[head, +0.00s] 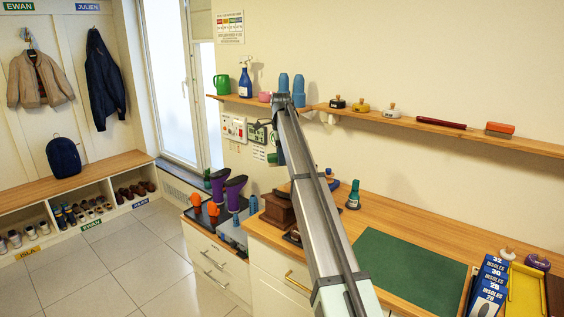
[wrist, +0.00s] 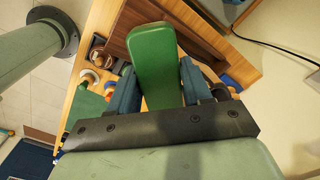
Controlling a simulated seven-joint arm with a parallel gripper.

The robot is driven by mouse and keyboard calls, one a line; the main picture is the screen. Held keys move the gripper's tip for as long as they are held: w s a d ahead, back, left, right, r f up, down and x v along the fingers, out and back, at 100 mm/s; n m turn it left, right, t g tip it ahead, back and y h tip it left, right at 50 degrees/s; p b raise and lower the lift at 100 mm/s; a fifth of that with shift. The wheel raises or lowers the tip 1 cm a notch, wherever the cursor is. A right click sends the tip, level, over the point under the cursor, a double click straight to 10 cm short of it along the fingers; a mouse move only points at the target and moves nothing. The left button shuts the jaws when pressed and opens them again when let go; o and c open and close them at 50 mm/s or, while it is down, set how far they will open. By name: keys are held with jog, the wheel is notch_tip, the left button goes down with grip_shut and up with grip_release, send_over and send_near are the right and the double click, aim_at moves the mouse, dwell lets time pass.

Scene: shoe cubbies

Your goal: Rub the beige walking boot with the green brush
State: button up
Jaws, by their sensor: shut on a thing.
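In the wrist view my gripper (wrist: 157,85) has its two blue fingers on either side of a broad green piece, the green brush (wrist: 154,58), and is shut on it. The bristles are hidden. The brush is in front of a brown wooden box (wrist: 190,45), with the wooden counter around it. In the head view my arm crosses the middle of the picture and hides most of the gripper and the brush. I cannot make out the beige walking boot for certain in either view.
The brown box (head: 277,209) stands on the counter behind my arm, with purple boots (head: 235,190) to its left. A green mat (head: 410,266) lies clear to the right. A wall shelf (head: 450,130) holds brushes and tins. Blue insole boxes (head: 489,285) stand at the right front.

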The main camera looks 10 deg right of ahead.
jog(key=shift+f, duration=0.1)
jog(key=shift+f, duration=3.15)
jog(key=shift+s+d+f, duration=0.55)
jog(key=shift+s+f, duration=0.05)
jog(key=shift+f, duration=0.2)
jog(key=shift+c, duration=0.4)
jog(key=shift+s+d+r, duration=0.15)
jog(key=shift+s+d, duration=1.1)
jog(key=shift+d, duration=0.2)
jog(key=shift+w+a, duration=1.9)
jog(key=shift+a, duration=0.15)
jog(key=shift+s+r, duration=0.1)
jog(key=shift+r, duration=3.85)
